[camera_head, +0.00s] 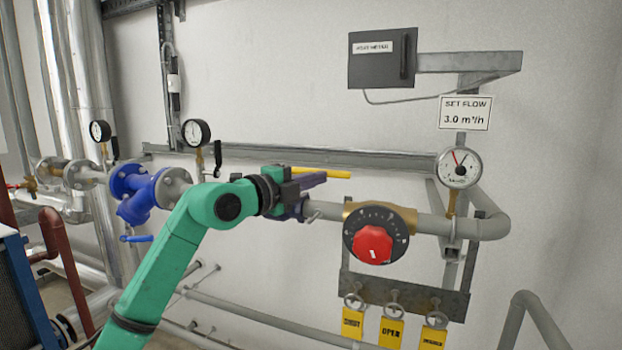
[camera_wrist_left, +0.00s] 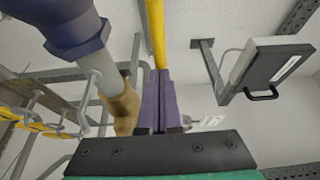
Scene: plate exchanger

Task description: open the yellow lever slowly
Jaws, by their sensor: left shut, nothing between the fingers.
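The yellow lever (camera_head: 325,172) lies nearly level above the grey pipe, to the right of and partly behind my left gripper (camera_head: 318,178). In the left wrist view the lever (camera_wrist_left: 155,32) runs down from the top edge to the fingertips. My left gripper (camera_wrist_left: 160,74) has its purple fingers closed together with nothing between them. The fingertips look close to the lever; I cannot tell whether they touch it. The lever's pivot end is hidden behind the gripper. My right gripper is in neither view.
A red knob (camera_head: 373,245) on a black dial sits right of the gripper. A gauge (camera_head: 459,167) stands under the "SET FLOW 3.0 m³/h" sign (camera_head: 465,113). A grey heat-meter box (camera_head: 382,58) hangs above. Yellow tags (camera_head: 391,332) hang below. A blue fitting (camera_head: 138,192) is on the left.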

